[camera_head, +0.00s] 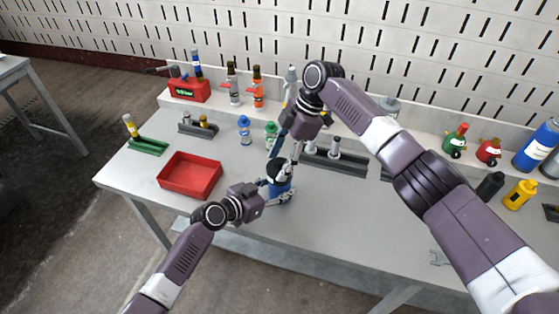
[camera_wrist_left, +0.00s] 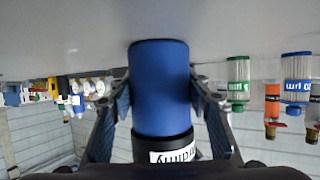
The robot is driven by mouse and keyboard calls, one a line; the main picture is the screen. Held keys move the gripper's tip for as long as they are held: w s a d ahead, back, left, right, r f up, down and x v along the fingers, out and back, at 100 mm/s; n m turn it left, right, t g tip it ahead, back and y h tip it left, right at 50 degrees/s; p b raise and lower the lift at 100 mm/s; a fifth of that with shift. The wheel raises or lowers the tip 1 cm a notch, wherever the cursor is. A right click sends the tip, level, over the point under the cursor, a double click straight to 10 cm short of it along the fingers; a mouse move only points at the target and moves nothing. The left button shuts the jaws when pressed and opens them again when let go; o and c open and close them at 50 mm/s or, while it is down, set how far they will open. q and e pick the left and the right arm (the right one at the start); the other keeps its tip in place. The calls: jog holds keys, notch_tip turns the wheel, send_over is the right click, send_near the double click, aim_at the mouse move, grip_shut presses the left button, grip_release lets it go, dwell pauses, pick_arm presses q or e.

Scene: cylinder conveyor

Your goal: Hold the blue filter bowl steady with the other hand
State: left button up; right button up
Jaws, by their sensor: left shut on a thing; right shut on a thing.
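The blue filter bowl (camera_wrist_left: 160,85) shows large in the left wrist view, where it appears upside down with its labelled black top (camera_wrist_left: 174,150) below. In the head view the bowl (camera_head: 277,194) stands upright near the table's front edge, with the black top (camera_head: 275,166) above it. My left gripper (camera_head: 278,187) is shut on the bowl, with one finger on each side of it. My right gripper (camera_head: 284,166) comes down from above and is shut at the black top. Its fingertips are partly hidden, so the exact contact is unclear.
An empty red tray (camera_head: 190,176) lies to the left on the grey table (camera_head: 335,215). A small blue-capped filter (camera_head: 244,130) and a green-capped one (camera_head: 270,134) stand just behind. A dark rack (camera_head: 345,163) lies behind to the right. The front right of the table is mostly clear.

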jog(key=n+g+h, duration=0.1)
jog(key=n, duration=0.3)
jog(key=shift+d, duration=0.1)
jog(key=o, duration=1.3)
jog(key=shift+r, duration=1.25)
jog(key=m, duration=0.3)
jog(key=shift+t+y, duration=0.4)
jog(key=shift+m+t, duration=0.5)
jog(key=shift+m, duration=0.9)
